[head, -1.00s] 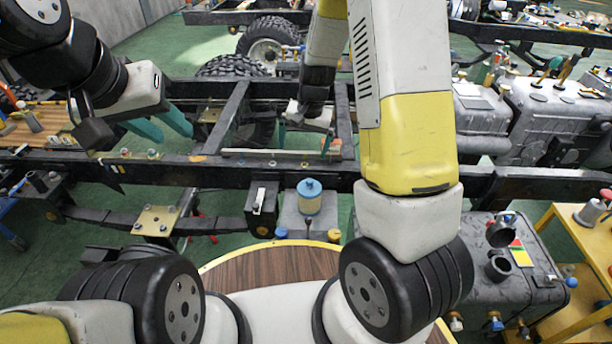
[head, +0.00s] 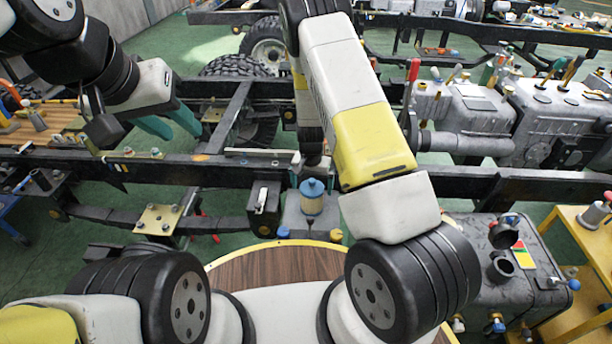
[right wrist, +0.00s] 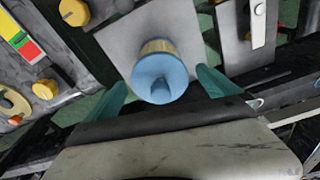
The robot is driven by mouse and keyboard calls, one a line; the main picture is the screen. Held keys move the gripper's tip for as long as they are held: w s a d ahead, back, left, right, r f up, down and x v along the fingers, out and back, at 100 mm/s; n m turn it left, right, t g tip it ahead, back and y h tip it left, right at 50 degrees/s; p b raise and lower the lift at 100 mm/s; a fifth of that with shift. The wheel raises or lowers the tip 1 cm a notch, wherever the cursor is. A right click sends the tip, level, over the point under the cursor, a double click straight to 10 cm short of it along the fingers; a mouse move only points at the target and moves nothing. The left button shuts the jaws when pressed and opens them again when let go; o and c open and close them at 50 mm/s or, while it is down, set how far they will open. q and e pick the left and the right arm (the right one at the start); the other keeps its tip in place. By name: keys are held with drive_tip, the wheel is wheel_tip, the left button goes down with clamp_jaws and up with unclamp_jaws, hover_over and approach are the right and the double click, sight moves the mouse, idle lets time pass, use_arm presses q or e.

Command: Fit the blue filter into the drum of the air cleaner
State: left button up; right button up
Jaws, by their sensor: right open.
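The blue filter (head: 312,198), a cylinder with a blue knobbed cap and a pale tan body, stands upright on a grey box (head: 292,217) beside the dark frame rail. It also shows in the right wrist view (right wrist: 160,75), seen from above. My right gripper (right wrist: 163,92) is open, with its teal fingers to either side of the filter in that picture; contact is not visible. In the head view its fingers are mostly hidden. My left gripper (head: 168,122) is open and empty over the rail at the left. I cannot tell which part is the air cleaner drum.
A grey tank (head: 485,285) with black round necks stands at the right, beside a yellow stand (head: 580,240). The dark chassis rail (head: 470,183) crosses the view. A round wooden-topped surface (head: 262,268) lies in front. An engine block (head: 560,115) is at the right back.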

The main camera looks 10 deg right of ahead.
drive_tip(key=shift+w+f, duration=0.1)
drive_tip(key=shift+f, duration=0.65)
drive_tip(key=shift+r, duration=0.1)
drive_tip(key=c, duration=2.1)
